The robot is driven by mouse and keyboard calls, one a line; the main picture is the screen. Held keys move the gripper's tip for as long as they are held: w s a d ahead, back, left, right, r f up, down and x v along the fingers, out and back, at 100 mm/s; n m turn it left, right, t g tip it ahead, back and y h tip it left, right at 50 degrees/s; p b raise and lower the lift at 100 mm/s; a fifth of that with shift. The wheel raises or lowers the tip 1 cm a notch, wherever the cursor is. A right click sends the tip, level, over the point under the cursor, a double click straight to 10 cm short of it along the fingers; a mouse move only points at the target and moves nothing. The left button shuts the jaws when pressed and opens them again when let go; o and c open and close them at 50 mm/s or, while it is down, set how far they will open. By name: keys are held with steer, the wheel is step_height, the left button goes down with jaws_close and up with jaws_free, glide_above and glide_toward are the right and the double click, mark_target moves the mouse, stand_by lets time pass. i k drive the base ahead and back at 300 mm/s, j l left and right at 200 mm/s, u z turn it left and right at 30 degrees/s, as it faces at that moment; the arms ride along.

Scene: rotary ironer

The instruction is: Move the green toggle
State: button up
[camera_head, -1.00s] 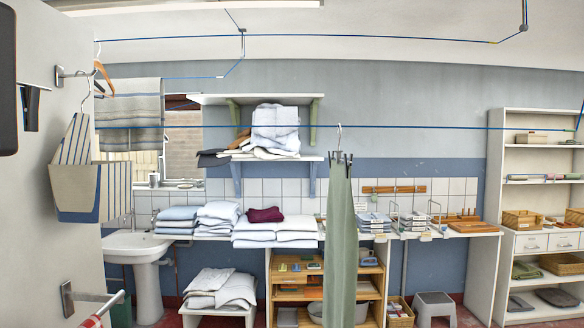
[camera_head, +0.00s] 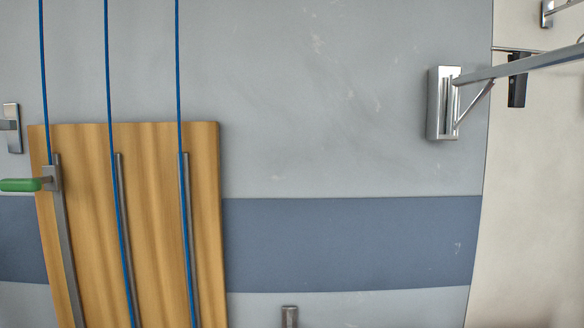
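The green toggle (camera_head: 20,185) is at the left edge of the head view. It is a green grip sticking out to the left from a small grey metal block. The block sits near the top of the leftmost of three grey metal rails (camera_head: 67,255) on a wooden board (camera_head: 205,225). Part of the grip may be cut off by the picture edge. My gripper does not show in this view, so its place relative to the toggle cannot be told.
Three blue cords (camera_head: 108,70) run down over the board. A metal bracket (camera_head: 443,103) with a bar reaching right is on the grey wall (camera_head: 330,80). A metal fitting (camera_head: 12,128) is at the left edge. The wall between board and bracket is clear.

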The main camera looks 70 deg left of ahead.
mark_target(50, 180)
steer(key=u, duration=3.6)
